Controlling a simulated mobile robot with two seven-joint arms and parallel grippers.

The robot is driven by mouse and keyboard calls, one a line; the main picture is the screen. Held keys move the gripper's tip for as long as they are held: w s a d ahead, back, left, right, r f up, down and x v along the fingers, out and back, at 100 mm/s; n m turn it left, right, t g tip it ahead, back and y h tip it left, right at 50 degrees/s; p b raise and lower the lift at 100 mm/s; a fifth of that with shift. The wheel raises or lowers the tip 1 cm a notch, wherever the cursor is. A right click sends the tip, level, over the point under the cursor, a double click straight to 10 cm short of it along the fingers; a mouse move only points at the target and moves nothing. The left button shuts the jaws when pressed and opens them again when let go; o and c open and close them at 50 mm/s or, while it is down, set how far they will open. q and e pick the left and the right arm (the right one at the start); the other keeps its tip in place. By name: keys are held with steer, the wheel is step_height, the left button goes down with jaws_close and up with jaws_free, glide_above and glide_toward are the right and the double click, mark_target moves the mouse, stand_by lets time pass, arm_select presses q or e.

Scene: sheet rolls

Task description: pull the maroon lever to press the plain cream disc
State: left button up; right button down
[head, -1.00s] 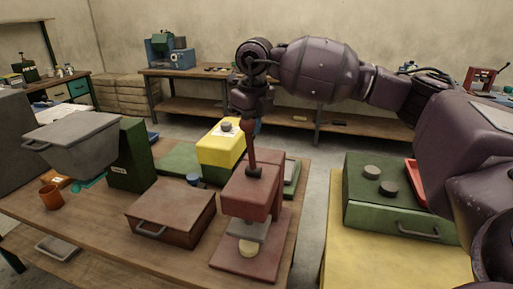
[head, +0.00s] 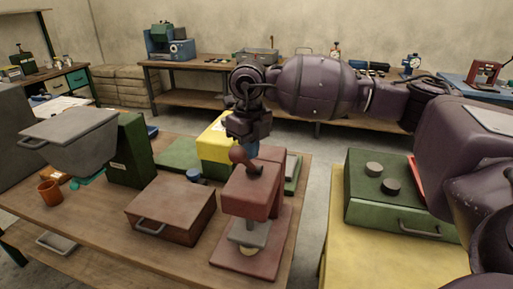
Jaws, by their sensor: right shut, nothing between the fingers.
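The maroon press (head: 252,197) stands near the front right corner of the wooden table. Its maroon lever (head: 243,157) leans toward me over the top of the press, its knob low. My right gripper (head: 246,140) is shut and empty, pointing down at the lever's knob, apparently against it. The grey press plate (head: 249,235) is lowered under the press head, with a short length of its ram showing. The plain cream disc (head: 248,251) lies on the press base under the plate, mostly covered; whether plate and disc touch is hard to tell. My left gripper is not in view.
A brown box with a handle (head: 170,210) stands left of the press. A yellow box (head: 214,146) is behind it. A green box with two dark discs (head: 390,210) is on the yellow-topped table to the right, across a gap.

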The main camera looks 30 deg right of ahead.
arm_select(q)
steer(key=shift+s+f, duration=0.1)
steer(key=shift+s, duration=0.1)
arm_select(e)
steer(key=shift+a, duration=0.1)
steer(key=shift+w+d, duration=0.3)
steer(key=shift+w+d+b, duration=0.3)
steer(key=shift+w+d, duration=0.15)
steer(key=shift+w, duration=0.1)
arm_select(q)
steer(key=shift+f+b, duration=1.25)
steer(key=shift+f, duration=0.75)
arm_select(e)
steer(key=shift+w+d, duration=3.1)
steer(key=shift+d, duration=0.65)
arm_select(q)
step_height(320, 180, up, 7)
steer(key=p, duration=0.5)
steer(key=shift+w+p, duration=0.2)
steer(key=shift+p, duration=0.15)
arm_select(e)
step_height(320, 180, up, 10)
steer(key=w+d, duration=0.1)
steer(key=shift+w+d+r, duration=0.15)
steer(key=shift+d, duration=0.15)
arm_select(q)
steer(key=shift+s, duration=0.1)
